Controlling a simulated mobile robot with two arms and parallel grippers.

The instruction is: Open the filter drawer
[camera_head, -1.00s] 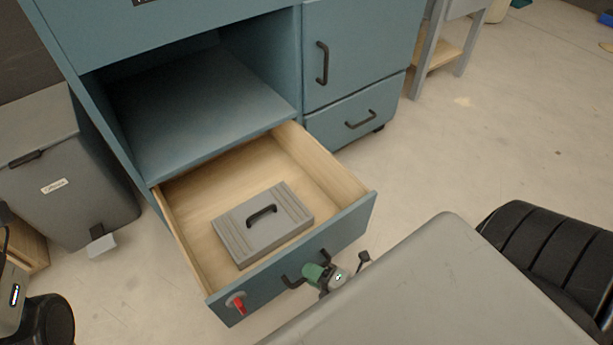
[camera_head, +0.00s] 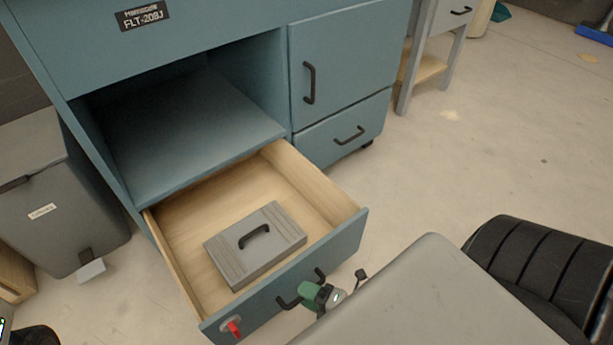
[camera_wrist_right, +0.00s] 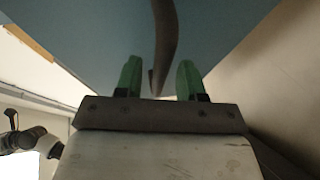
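The blue filter drawer (camera_head: 345,242), low in the blue cabinet, stands pulled well out, with its pale wooden inside showing. A grey filter box (camera_head: 225,262) with a black handle lies in it. My right gripper (camera_head: 318,295), with green fingers, is at the dark handle (camera_head: 284,304) on the drawer front. In the right wrist view the handle (camera_wrist_right: 163,45) passes between the two green fingers (camera_wrist_right: 158,82); gaps show on both sides, so the gripper is open around it. A red knob (camera_head: 234,328) sits at the front's left end. My left gripper is not clearly seen.
Above the drawer is an empty open compartment (camera_head: 190,130). To its right are a closed door (camera_head: 350,60) and a closed small drawer (camera_head: 345,130). A grey pedal bin (camera_head: 60,215) stands left of the cabinet. The floor (camera_head: 480,150) to the right is clear.

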